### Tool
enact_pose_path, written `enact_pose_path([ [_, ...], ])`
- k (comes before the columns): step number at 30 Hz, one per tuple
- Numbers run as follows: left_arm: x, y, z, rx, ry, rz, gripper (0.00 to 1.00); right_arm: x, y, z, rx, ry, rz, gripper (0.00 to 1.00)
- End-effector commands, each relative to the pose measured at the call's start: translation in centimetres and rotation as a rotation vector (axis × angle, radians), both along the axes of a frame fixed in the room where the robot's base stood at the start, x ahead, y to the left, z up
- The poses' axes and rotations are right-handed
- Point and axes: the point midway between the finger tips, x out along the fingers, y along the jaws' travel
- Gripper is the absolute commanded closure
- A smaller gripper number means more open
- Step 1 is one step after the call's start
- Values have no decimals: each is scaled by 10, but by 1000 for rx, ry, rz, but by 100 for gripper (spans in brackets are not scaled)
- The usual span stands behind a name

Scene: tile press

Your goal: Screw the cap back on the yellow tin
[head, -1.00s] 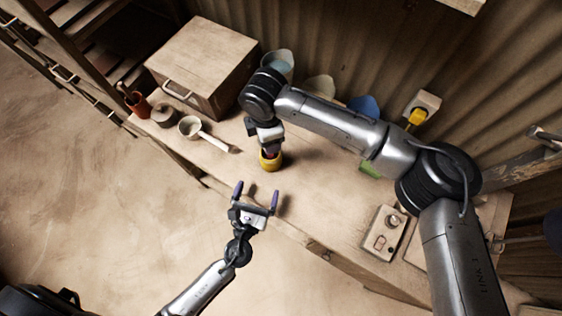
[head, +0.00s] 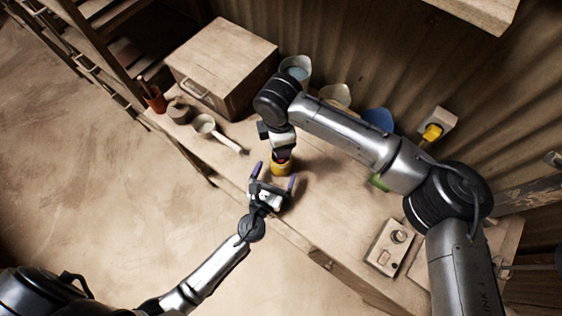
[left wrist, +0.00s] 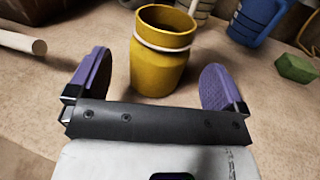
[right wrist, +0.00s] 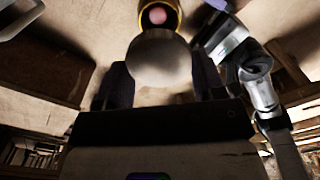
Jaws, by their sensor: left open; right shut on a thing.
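The yellow tin (head: 281,169) stands upright on the workbench. In the left wrist view the tin (left wrist: 160,65) shows an open mouth and a pale ring round its neck. My left gripper (head: 274,177) is open at the bench's front edge, its purple fingers either side of the tin, not visibly touching it. My right gripper (right wrist: 160,75) is shut on a round greyish thing, which looks like the cap (right wrist: 159,58). It hangs above the tin; the tin's rim (right wrist: 176,10) shows behind it with something pink inside. In the head view my right wrist hides the cap.
A wooden box (head: 222,68), a ladle (head: 215,131) and a dark pot (head: 179,111) stand to the left. Cups, including a blue one (head: 378,121), line the back. A green block (head: 379,182) and a switch box (head: 389,246) are right. Bench between is clear.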

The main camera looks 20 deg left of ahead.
Motion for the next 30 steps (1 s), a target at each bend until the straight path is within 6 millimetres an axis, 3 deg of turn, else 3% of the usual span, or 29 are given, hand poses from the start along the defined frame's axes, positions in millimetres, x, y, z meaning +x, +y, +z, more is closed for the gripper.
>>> enact_pose_path([
  [6, 30, 1, 0, -2, -1, 0, 3, 0, 0, 0, 0, 0, 0, 62],
  [12, 45, 1, 0, -1, 0, 0, 3, 0, 0, 0, 0, 0, 0, 62],
  [26, 50, 2, 0, -1, 1, 0, 3, 0, 0, 0, 0, 0, 0, 62],
  [30, 50, 2, 0, -1, 1, 0, 16, 0, 0, 0, 0, 0, 0, 62],
])
